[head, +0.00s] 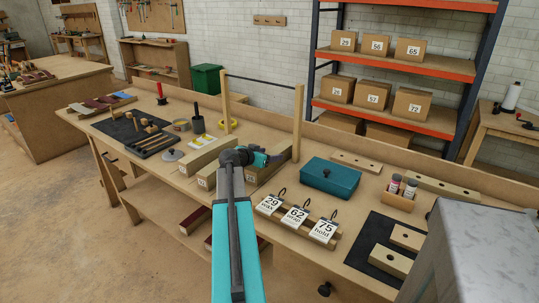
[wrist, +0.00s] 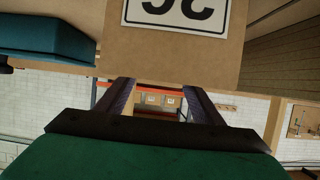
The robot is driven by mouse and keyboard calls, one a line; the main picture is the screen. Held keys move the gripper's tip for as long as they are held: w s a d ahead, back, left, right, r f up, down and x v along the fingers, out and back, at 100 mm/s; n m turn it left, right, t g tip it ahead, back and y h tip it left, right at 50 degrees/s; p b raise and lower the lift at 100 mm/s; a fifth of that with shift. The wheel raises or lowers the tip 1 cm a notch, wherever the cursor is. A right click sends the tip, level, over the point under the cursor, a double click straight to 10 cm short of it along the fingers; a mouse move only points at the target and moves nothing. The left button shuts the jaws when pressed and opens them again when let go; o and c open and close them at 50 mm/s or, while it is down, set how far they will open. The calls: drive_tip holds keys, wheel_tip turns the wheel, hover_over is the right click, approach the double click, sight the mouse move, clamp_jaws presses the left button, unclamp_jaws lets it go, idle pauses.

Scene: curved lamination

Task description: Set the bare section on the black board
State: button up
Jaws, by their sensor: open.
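I cannot tell which is bare. My gripper is open, at the right section. In the wrist view its two fingers (wrist: 160,90) reach toward a plain brown block (wrist: 180,60) with an upside-down, cut-off number label; nothing is clearly held between them. A black board (head: 362,246) lies at the right of the bench with two holed wooden blocks (head: 405,237) on it. Another dark mat (head: 122,128) with tools lies at the left.
A teal box (head: 330,178) stands right of my gripper, also in the wrist view (wrist: 45,38). Number tags (head: 296,216) on a wooden strip stand in front of it. A post frame (head: 298,120) rises behind. A grey block (head: 470,255) fills the right corner.

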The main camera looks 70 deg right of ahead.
drive_tip(key=shift+w+a+r, duration=0.1)
drive_tip(key=shift+a, duration=0.3)
wheel_tip(320, 180, up, 4)
drive_tip(key=b, duration=0.2)
hover_over(252, 169)
drive_tip(key=shift+d+r, duration=0.15)
drive_tip(key=shift+r, duration=0.05)
